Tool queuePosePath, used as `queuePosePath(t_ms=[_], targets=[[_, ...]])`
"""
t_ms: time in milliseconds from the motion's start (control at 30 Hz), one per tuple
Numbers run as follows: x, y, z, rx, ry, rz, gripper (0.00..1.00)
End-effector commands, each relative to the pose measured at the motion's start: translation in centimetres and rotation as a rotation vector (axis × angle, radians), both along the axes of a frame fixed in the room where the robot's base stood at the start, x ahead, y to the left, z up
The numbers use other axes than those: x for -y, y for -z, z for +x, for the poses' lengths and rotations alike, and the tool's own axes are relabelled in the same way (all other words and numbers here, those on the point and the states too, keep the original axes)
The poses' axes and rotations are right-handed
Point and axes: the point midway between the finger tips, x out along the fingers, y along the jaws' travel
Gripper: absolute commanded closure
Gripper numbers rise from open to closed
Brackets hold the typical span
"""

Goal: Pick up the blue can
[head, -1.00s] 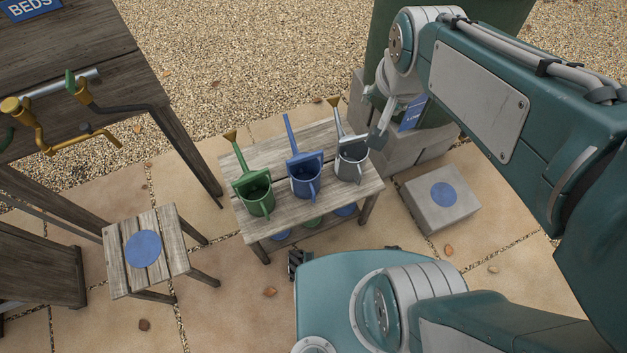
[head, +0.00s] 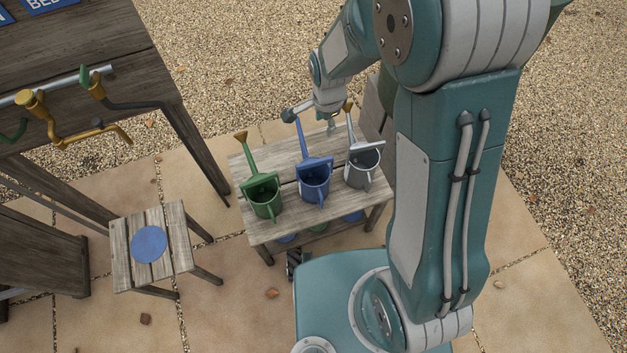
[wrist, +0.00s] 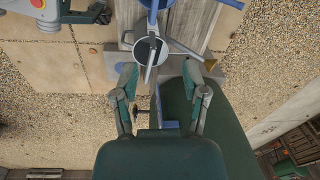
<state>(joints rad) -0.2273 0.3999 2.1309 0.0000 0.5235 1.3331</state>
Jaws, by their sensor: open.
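The blue can (head: 315,180) is a watering can standing upright in the middle of the wooden bench (head: 275,240), with its spout pointing away from me. A green can (head: 264,198) stands to its left and a grey can (head: 362,170) to its right. My gripper (head: 312,117) is open and empty above the bench's far side, behind the blue can's spout in the head view. In the wrist view, the open fingers (wrist: 160,76) are spread just below the grey can (wrist: 150,50). The blue can (wrist: 155,6) is partly cut off at the top edge.
A wooden stool (head: 176,240) with a blue disc stands at left. A taller wooden stand (head: 100,50) with coloured taps is at back left. A dark green bin (wrist: 180,105) stands beyond the bench end. My arm hides much of the right side in the head view.

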Motion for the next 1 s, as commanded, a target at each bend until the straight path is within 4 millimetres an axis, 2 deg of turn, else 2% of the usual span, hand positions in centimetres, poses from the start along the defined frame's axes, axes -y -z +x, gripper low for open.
queuePosePath(t_ms=[33,100,300,567,800,1000], targets=[[-0.4,1.6,0.0,-0.021,0.031,-0.002,0.43],[-0.9,3.4,0.2,-0.038,0.082,-0.003,0.43],[-1.9,7.6,0.2,-0.076,0.196,-0.008,0.43],[-2.2,10.0,0.1,-0.09,0.24,-0.01,0.43],[-2.2,13.6,0.1,-0.091,0.238,-0.011,0.43],[-2.2,15.0,0.1,-0.088,0.238,-0.01,0.43]])
